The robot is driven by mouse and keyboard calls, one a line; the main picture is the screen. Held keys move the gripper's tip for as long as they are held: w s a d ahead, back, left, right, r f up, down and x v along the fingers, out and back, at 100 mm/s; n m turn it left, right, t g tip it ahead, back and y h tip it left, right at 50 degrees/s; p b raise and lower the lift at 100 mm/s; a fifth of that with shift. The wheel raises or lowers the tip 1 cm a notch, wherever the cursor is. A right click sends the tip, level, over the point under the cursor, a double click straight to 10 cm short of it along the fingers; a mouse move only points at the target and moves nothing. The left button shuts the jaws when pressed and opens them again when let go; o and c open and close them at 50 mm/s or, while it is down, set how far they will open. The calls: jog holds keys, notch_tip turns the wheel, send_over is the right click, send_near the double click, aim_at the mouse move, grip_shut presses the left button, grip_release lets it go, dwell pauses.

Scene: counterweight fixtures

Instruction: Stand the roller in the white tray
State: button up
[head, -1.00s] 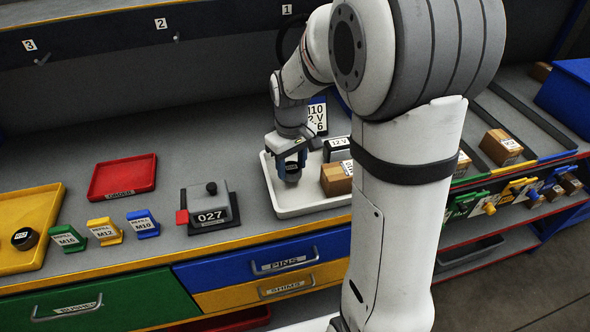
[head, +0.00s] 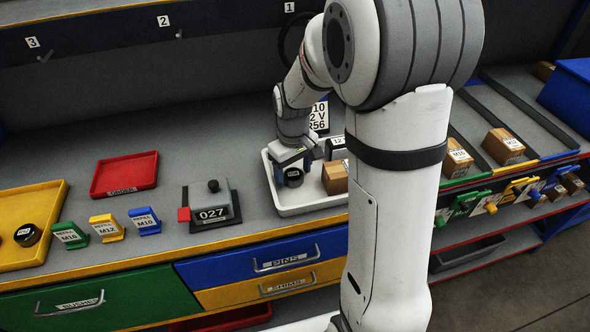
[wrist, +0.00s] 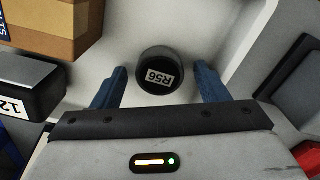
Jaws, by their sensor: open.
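The roller (head: 293,178) is a short black cylinder with a white label on its top face. It stands upright on the floor of the white tray (head: 312,208), near the tray's left side. In the wrist view the roller (wrist: 155,66) shows its R56 label, with one blue finger apart from it on each side. My gripper (head: 287,160) is open, just behind and above the roller in the head view. It holds nothing. The roller's lower part is partly hidden in the wrist view.
A cardboard box (head: 335,177) and a dark 12 V block (head: 335,147) stand in the tray to the right of the roller. A grey 027 fixture (head: 211,204) stands left of the tray. A yellow tray (head: 38,200) with another black cylinder (head: 27,235) is at far left.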

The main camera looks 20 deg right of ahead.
aim_at(294, 174)
notch_tip(294, 174, up, 11)
jog(key=s+d+m+t, duration=0.1)
jog(key=s+m+t, duration=0.2)
jog(key=s, duration=1.5)
jog(key=shift+m, duration=0.8)
